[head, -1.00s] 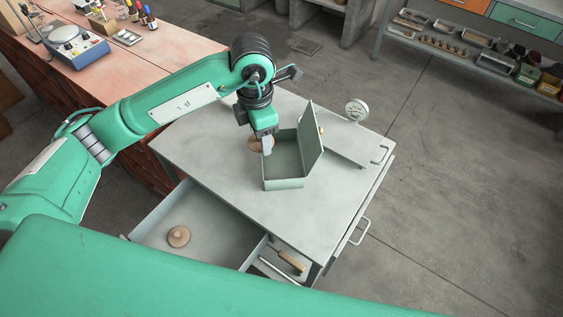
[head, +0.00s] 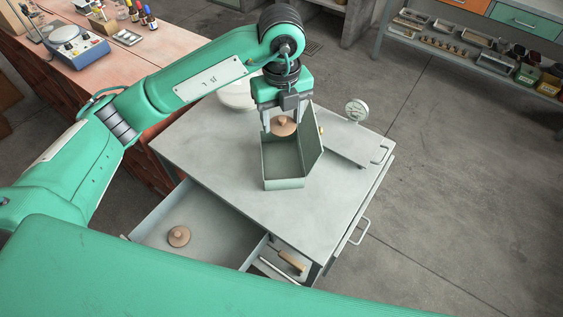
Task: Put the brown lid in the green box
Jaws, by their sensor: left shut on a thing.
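The green box (head: 284,183) stands on the grey cabinet top with its hinged cover raised on the right side. My left gripper (head: 284,121) is over the back part of the box, pointing down. It is shut on a brown lid (head: 284,130), round with a small knob, held between its fingers at the box's back opening. I cannot tell how far the lid is above the box floor. Another brown round lid (head: 178,237) with a knob lies in the open drawer at front left. My right gripper is not in view.
The grey cabinet top (head: 215,160) is clear left of the box. A dial gauge (head: 356,112) stands to the right on a flat base. A white round dish (head: 238,96) sits behind, partly hidden by my arm. The open drawer (head: 225,220) juts out at the front.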

